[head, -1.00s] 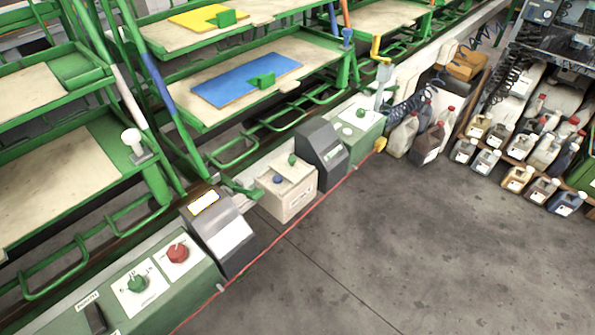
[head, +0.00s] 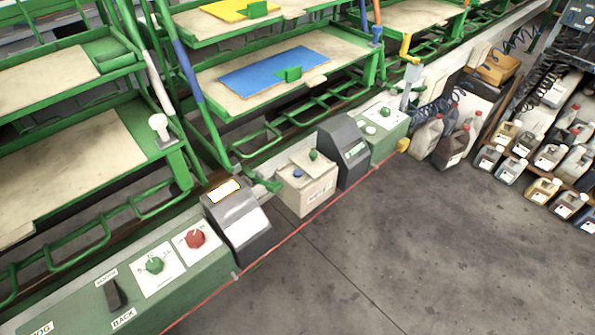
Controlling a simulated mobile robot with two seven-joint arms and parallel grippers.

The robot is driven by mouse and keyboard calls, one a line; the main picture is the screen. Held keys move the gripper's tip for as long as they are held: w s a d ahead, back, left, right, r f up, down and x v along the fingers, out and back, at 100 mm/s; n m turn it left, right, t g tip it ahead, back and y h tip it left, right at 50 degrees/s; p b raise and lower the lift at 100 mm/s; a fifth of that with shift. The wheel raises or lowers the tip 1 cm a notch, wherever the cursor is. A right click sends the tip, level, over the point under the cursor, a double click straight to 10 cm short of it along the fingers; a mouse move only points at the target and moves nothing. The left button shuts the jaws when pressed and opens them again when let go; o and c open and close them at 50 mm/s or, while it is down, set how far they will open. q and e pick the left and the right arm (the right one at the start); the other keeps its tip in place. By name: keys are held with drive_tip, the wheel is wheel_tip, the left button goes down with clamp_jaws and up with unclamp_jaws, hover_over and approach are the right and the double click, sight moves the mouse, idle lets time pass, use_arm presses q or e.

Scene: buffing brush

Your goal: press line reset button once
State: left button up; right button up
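I cannot tell which control is the line reset button; no such label is readable. A beige box (head: 305,192) on the line carries a blue button (head: 297,174) and a green button (head: 313,155). A green box (head: 378,142) beyond it has a green knob (head: 385,112) and a pale round button (head: 371,129). The near green panel (head: 205,277) has a red knob (head: 195,239), a green knob (head: 154,265) and a black switch (head: 113,296) by a "BACK" label. Neither of my grippers is in view.
Green racks with trays (head: 85,160) run along the line behind the controls. Two grey consoles (head: 240,222) (head: 344,150) stand between the boxes. A red cord (head: 290,238) runs along the front. Jugs (head: 450,140) stand at the right. The grey floor (head: 400,250) in front is clear.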

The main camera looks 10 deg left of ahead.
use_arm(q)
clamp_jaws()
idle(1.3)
